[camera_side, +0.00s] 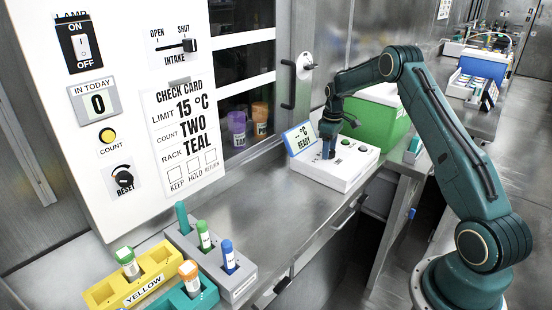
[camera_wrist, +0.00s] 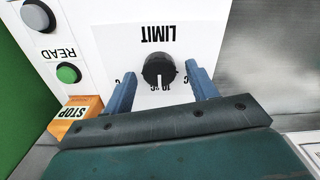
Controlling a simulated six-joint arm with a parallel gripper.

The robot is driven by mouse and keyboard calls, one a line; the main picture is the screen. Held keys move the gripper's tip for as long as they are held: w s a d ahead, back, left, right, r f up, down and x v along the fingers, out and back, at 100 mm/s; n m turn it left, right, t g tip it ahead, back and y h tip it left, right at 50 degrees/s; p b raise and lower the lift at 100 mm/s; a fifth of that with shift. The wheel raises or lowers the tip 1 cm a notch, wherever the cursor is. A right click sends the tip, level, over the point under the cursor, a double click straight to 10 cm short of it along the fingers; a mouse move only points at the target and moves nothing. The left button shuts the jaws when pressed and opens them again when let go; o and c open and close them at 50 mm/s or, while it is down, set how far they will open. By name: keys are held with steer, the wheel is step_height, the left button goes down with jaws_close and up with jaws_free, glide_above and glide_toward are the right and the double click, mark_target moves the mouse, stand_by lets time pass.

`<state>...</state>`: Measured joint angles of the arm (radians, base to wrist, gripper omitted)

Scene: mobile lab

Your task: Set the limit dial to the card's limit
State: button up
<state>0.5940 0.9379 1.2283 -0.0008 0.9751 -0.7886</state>
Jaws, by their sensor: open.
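The check card (camera_side: 183,125) on the white panel reads LIMIT 15 °C, COUNT TWO, RACK TEAL. The black limit dial (camera_wrist: 159,71) is on a white plate marked LIMIT, upside down in the wrist view. Its white pointer line faces the 10 °C mark (camera_wrist: 161,87). Other scale marks are partly hidden by my fingers. My gripper (camera_wrist: 160,69) is open, one blue finger on each side of the dial with a gap to it. In the side view my gripper (camera_side: 328,149) is down at the white control box (camera_side: 335,176), hiding the dial.
The box's tilted display (camera_side: 300,138) reads "-- °C READY". A green READ button (camera_wrist: 68,73), a grey button (camera_wrist: 38,16) and an orange STOP block (camera_wrist: 78,112) lie beside the dial. A green container (camera_side: 370,120) stands behind; tube racks (camera_side: 240,283) stand at the front.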

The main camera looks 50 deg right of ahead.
steer(key=shift+f, duration=0.35)
steer(key=c, duration=1)
steer(key=shift+m, duration=0.5)
steer(key=m, duration=0.5)
steer(key=shift+d, duration=0.1)
steer(key=m, duration=0.6)
steer(key=shift+d, duration=0.1)
